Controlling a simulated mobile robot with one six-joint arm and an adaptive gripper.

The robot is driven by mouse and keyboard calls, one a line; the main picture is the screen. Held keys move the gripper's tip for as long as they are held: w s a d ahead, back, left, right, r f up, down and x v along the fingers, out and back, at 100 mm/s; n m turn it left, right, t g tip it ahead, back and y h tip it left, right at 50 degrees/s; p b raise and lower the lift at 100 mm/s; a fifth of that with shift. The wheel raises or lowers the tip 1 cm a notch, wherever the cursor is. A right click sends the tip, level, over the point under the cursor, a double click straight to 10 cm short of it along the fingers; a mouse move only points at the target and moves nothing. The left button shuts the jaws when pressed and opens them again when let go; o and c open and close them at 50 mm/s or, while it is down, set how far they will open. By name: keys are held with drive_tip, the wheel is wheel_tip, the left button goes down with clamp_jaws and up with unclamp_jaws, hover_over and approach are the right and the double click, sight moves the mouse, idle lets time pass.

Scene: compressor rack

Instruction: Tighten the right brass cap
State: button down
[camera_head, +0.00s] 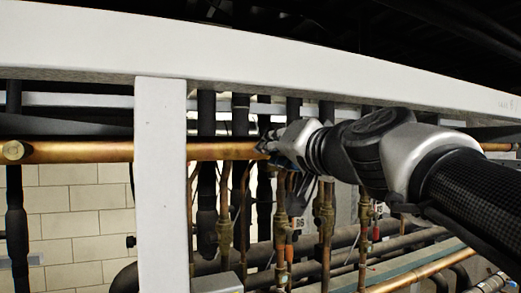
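My gripper (272,150) is in the middle of the view, at the horizontal copper pipe (95,151) just right of the white upright post. My wrist and arm come in from the right and cover much of it. Its fingers are small, dark and partly hidden, so I cannot tell whether they are open or touch anything. I cannot make out the right brass cap for certain; my gripper and wrist hide part of the pipework.
A thick white beam (230,50) crosses above, and a white post (160,190) stands left of my gripper. Several vertical copper pipes with brass valves (323,208) hang below my wrist. Dark insulated pipes (207,180) stand behind. A pale block wall (75,220) shows at left.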

drive_tip(key=shift+f, duration=0.1)
drive_tip(key=c, duration=1.3)
unclamp_jaws()
drive_tip(key=shift+c, duration=0.2)
drive_tip(key=shift+s, duration=0.1)
drive_tip(key=v, duration=1.2)
